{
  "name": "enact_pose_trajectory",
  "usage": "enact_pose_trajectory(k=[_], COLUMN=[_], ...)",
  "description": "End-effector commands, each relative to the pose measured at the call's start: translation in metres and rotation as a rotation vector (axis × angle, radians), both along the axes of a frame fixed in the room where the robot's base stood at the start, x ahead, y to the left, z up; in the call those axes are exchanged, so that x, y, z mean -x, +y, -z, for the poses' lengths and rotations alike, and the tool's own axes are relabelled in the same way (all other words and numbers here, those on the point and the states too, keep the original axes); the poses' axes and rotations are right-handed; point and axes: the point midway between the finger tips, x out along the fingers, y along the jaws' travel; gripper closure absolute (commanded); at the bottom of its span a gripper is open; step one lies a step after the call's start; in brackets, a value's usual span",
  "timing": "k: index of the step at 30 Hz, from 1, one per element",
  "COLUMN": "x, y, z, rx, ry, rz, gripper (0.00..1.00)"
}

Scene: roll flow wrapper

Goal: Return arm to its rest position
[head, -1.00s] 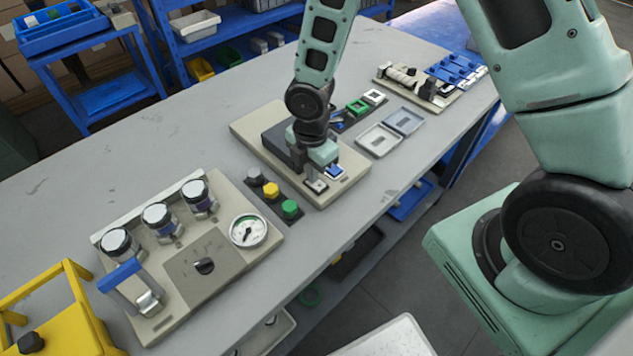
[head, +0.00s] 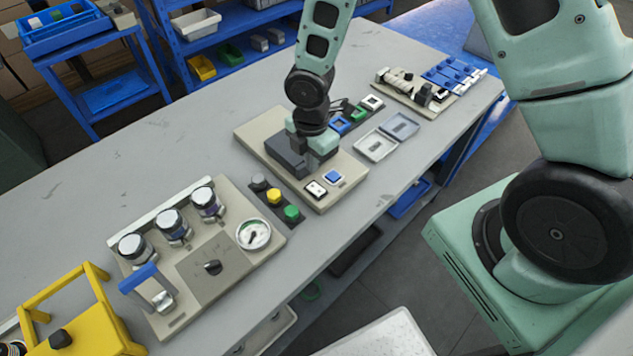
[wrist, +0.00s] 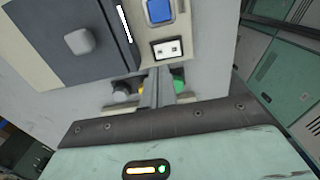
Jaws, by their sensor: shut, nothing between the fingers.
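My gripper (head: 317,157) is above the beige base plate (head: 252,127) in the head view, in front of the dark grey box (head: 287,157) on that plate. In the wrist view its fingers (wrist: 158,88) are together with nothing between them. A blue square button (head: 333,176) and a white rocker switch (head: 316,189) sit on the plate's near end, just below the gripper. In the wrist view the blue button (wrist: 159,11) and the switch (wrist: 167,49) show beyond the fingertips. Whether the gripper touches the box cannot be told.
Grey, yellow and green buttons (head: 274,196) stand left of the plate. A panel with jars and a gauge (head: 253,234) lies further left, beside a yellow frame (head: 85,320). Shallow trays (head: 377,145) and a blue-topped fixture (head: 452,75) are to the right. The back of the table is clear.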

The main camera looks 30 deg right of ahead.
Motion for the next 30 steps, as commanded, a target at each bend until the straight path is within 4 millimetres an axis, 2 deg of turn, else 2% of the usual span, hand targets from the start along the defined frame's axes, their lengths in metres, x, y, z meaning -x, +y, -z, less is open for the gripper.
enact_pose_trajectory(k=[1,3,20,23,26,30], x=[0.000,0.000,0.001,0.007,0.022,0.061], y=[0.000,0.000,0.001,0.009,0.023,0.042], z=[-0.007,-0.008,-0.010,-0.030,-0.064,-0.117], rx=[0.000,0.000,0.000,0.002,0.003,-0.006], ry=[0.000,0.000,-0.002,-0.011,-0.024,-0.031], rz=[0.000,0.000,0.010,0.088,0.236,0.504], gripper=[1.00,1.00,1.00,1.00,1.00,1.00])
